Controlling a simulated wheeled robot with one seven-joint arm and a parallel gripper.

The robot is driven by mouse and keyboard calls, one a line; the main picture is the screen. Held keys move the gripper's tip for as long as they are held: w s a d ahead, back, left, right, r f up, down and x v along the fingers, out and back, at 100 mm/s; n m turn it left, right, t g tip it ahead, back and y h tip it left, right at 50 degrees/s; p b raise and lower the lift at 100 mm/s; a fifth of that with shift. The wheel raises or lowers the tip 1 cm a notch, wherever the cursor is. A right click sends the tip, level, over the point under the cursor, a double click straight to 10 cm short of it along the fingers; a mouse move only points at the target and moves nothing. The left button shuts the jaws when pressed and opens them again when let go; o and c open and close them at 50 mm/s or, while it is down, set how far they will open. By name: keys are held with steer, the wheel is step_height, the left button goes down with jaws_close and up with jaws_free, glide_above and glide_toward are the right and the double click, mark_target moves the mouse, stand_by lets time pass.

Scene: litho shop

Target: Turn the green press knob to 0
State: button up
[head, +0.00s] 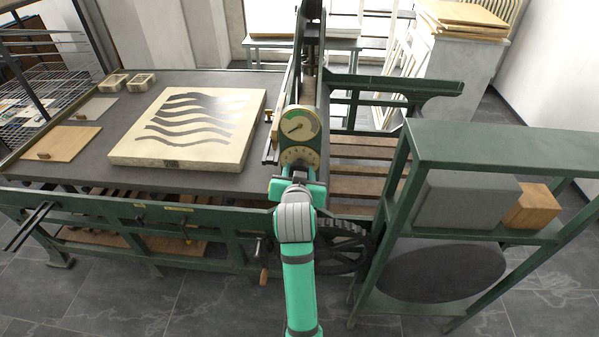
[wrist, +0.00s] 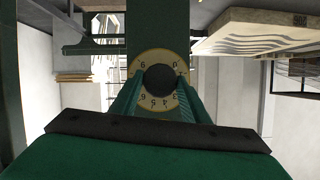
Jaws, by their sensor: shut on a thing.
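The press knob (wrist: 160,80) shows in the wrist view as a dark round cap in the middle of a cream number dial (wrist: 152,56). The dial's figures appear turned around its ring. I cannot make out a pointer mark or which number the knob is set to. My gripper (wrist: 159,88) has one finger on each side of the knob and is shut on it. In the head view my gripper (head: 297,178) reaches up to the press from the front, just below the cream dial (head: 300,155). The knob is mostly hidden there.
A round gauge (head: 300,125) with a needle sits just above the dial. A pale stone with wavy dark bands (head: 188,128) lies on the press bed to the left. A green shelf rack (head: 480,145) stands close on the right, holding a grey block (head: 468,203).

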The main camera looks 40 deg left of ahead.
steer(key=shift+s+f+n+h, duration=0.15)
steer(key=shift+n+h, duration=0.15)
steer(key=shift+n, duration=0.2)
stand_by(0.3)
steer(key=o, duration=1.1)
steer(key=shift+c, duration=0.2)
steer(key=v, duration=1)
steer(key=shift+s, duration=0.3)
steer(key=shift+w, duration=0.1)
